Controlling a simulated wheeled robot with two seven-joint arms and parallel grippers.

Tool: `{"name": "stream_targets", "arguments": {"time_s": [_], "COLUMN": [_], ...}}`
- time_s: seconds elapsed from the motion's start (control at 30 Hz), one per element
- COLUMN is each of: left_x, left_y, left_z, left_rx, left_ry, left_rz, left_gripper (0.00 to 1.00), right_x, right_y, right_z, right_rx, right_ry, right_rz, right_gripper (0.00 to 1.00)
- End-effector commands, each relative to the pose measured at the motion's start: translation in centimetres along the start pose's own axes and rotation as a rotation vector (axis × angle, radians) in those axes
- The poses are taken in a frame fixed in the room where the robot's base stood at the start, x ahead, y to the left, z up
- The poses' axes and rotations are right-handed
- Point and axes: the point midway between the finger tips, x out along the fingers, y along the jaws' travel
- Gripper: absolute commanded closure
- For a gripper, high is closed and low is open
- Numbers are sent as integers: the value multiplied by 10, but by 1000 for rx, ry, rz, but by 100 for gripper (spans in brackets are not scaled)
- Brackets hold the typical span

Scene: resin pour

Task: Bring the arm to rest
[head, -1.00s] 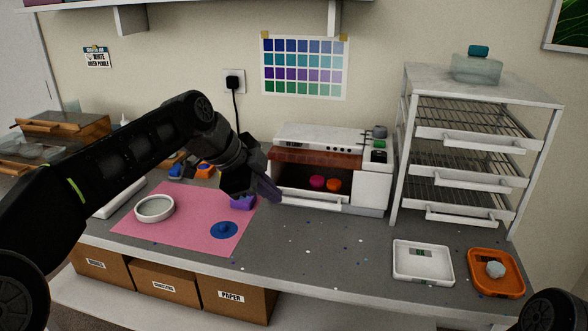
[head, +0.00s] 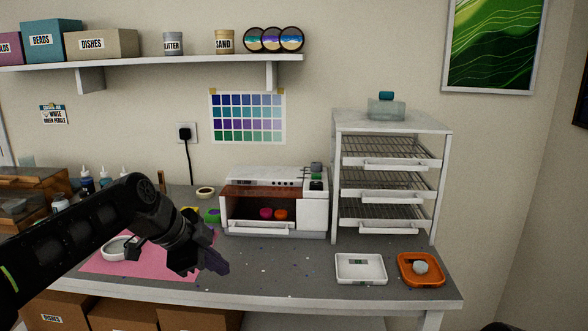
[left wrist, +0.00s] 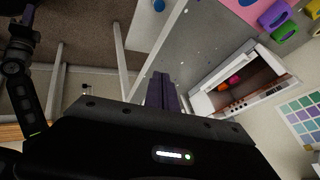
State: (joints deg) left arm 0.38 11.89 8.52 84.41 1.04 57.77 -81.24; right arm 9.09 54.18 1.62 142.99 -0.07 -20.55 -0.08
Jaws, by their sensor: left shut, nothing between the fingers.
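My left gripper (head: 214,263) is above the front part of the grey workbench in the head view, in front of the small oven. Its fingers are shut and hold nothing. In the left wrist view the closed purple-grey fingers (left wrist: 161,92) show at the middle. The arm covers part of the pink mat in the head view. My right gripper is not in view.
The small oven (head: 275,202) is open at the front, with pink and orange pieces inside. A wire drying rack (head: 388,175) stands right of it. A white scale (head: 345,279) and an orange tray (head: 404,280) lie at the right. A white round dish (head: 106,251) sits on the pink mat (head: 96,268).

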Motion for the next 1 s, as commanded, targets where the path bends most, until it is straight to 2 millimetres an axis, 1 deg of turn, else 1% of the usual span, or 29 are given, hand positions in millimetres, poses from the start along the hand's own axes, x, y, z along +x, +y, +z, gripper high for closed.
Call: {"name": "stream_targets", "arguments": {"time_s": [0.03,0.17,0.27,0.33,0.47,0.5,0.57,0.6,0.67,0.7,0.77,0.8,0.87,0.9,0.97,1.0], "left_x": [10,34,58,78,122,137,162,180,208,226,250,262,275,280,283,282], "left_y": [3,10,19,28,52,63,82,100,133,159,202,232,279,310,354,381], "left_z": [4,11,18,25,41,46,56,63,76,85,97,104,114,120,125,128], "left_rx": [-24,-89,-156,-213,-346,-395,-477,-543,-657,-740,-870,-959,-1091,-1177,-1296,-1370], "left_ry": [-3,-10,-17,-24,-43,-52,-66,-79,-104,-123,-155,-178,-215,-241,-279,-303], "left_rz": [9,23,38,50,77,87,103,115,138,151,171,181,194,202,209,212], "left_gripper": [100,100,100,100,100,100,100,100,100,100,100,100,100,100,100,100], "right_x": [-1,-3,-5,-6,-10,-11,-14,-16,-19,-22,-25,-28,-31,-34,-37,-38], "right_y": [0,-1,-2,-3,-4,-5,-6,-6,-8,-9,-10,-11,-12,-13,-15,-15], "right_z": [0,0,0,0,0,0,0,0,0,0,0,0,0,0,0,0], "right_rx": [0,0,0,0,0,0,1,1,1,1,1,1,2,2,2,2], "right_ry": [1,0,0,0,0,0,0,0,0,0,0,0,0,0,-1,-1], "right_rz": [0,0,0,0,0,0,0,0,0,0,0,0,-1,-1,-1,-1], "right_gripper": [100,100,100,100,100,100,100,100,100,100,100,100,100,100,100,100]}}
